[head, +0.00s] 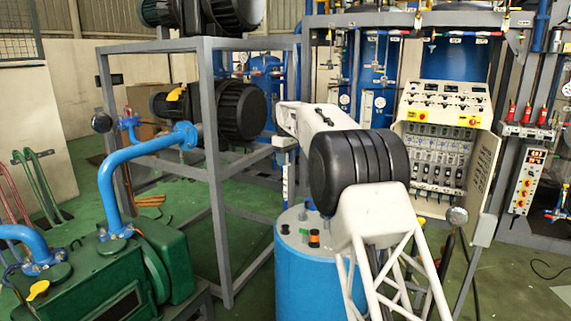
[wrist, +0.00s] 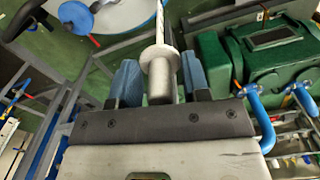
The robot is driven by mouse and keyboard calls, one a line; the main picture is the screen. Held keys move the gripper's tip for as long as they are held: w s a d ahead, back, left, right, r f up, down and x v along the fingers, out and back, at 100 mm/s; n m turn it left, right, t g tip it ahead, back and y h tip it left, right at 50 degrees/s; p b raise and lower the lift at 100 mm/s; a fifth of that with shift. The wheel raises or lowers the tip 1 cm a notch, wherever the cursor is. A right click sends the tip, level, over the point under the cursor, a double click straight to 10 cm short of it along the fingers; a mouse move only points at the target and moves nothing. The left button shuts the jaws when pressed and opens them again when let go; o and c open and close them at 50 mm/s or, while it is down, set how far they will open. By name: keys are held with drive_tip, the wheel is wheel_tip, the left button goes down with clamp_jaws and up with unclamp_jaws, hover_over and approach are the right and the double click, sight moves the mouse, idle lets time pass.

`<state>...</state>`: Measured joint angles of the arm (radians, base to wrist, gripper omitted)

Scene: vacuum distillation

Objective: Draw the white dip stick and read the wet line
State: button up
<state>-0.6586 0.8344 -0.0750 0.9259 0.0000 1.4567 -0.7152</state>
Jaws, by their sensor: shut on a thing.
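The white dip stick (wrist: 160,58) is between the two blue fingers of my gripper (wrist: 160,82) in the wrist view. Its thick grey-white grip and round collar sit at the fingers, and its thin shaft runs away out of the top of the picture. My gripper is shut on the grip. The blue drum (head: 310,265) stands in the middle of the head view, partly behind my arm; its pale lid (wrist: 122,12) shows at the top of the wrist view. The shaft's far end is cut off, so I cannot tell whether it is inside the drum. No wet line can be made out.
A grey steel frame (head: 215,190) with black pumps stands left of the drum. A green machine (head: 130,270) with a blue pipe (head: 125,160) is at the front left. A white control panel (head: 440,150) is behind on the right. Green floor lies between them.

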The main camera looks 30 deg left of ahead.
sight(286, 174)
drive_tip(key=shift+f, duration=0.1)
idle(0.6)
drive_tip(key=shift+f, duration=3.3)
